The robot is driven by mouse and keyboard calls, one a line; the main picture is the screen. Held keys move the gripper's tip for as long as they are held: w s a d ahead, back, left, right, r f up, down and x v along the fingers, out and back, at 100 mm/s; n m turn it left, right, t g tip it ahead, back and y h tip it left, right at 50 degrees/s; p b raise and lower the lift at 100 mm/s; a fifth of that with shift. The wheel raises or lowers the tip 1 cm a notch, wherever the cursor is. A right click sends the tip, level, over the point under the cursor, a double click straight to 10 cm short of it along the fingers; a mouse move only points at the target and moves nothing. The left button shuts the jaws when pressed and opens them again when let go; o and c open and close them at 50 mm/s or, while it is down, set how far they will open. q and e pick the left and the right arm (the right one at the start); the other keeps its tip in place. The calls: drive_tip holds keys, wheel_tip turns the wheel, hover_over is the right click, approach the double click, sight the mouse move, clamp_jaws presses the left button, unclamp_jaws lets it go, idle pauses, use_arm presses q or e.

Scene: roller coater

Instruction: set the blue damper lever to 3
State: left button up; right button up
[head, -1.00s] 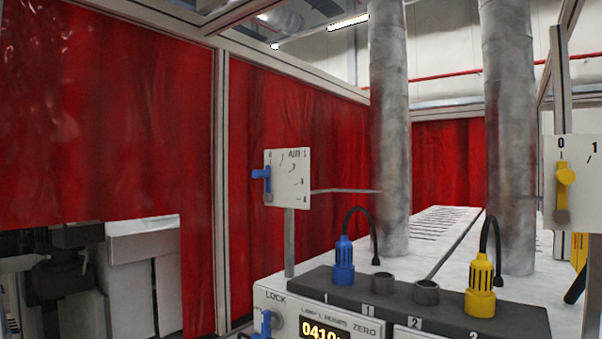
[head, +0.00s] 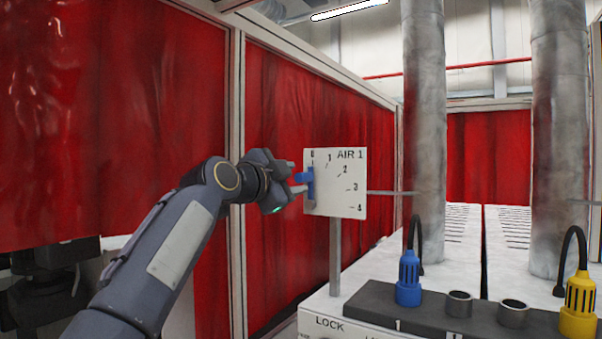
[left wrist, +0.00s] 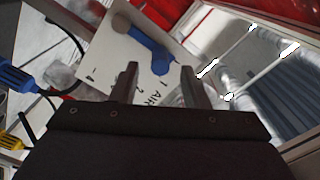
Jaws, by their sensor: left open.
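The blue damper lever (head: 308,181) is on the left side of the white AIR 1 plate (head: 341,198), which carries marks from 0 to 4. The lever points up, near the 0 mark. My left gripper (head: 296,177) is at the lever's left, open, its fingers pointing at the lever. My right gripper is not in view.
A grey post holds the plate above a white cabinet. A blue plug (head: 408,280) and a yellow plug (head: 580,305) stand on a dark block (head: 375,300). Grey vertical ducts (head: 424,120) rise behind. Red curtains (head: 300,110) hang behind and left of my arm.

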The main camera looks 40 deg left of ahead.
sight(295, 178)
use_arm(q)
drive_tip(key=shift+w+a+p, duration=0.15)
drive_tip(key=shift+w+p, duration=0.1)
drive_tip(key=shift+w, duration=0.7)
drive_tip(key=shift+w+a+p, duration=0.15)
drive_tip(key=shift+w+p, duration=0.1)
drive_tip(key=shift+w, duration=0.7)
clamp_jaws()
